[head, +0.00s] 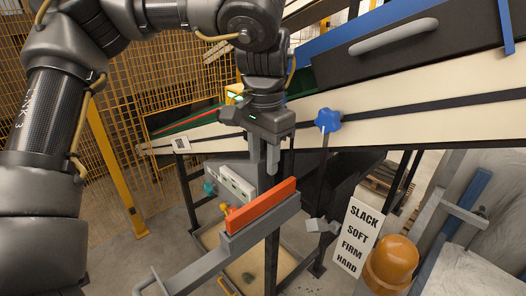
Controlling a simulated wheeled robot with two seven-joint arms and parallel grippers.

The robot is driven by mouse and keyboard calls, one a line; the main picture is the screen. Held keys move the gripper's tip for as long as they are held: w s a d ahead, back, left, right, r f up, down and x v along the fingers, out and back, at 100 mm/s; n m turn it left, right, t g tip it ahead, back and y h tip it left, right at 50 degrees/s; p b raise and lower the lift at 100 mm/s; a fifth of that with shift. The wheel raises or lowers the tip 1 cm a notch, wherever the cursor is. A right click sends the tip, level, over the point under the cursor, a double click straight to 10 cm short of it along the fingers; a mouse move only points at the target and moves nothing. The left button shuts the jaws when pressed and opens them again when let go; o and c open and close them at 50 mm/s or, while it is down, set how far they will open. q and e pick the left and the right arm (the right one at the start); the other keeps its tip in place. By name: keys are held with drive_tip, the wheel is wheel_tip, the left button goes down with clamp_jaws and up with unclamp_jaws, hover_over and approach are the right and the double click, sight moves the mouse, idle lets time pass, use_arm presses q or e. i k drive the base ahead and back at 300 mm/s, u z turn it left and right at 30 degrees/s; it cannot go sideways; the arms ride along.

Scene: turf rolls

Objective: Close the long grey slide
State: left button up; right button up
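A long grey bar (215,258), which looks like the slide, runs from the lower left up to the centre. An orange-red block (262,205) sits along its upper part, and a bent grey handle shows at its lower left end. I cannot tell how far the slide is open. My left gripper (264,165) points down just above the orange-red block, with its two fingers apart and nothing seen between them. It looks clear of the block. My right gripper is not in view.
A pale sloping conveyor beam (410,122) with a blue star knob (327,120) crosses behind. A dark drawer-like box (390,45) with a grey handle is above it. A SLACK/SOFT/FIRM/HARD sign (357,236) and an orange dome (391,262) stand at right. Yellow mesh fencing (150,90) is behind.

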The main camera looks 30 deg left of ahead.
sight(186, 281)
drive_tip(key=k, duration=1.5)
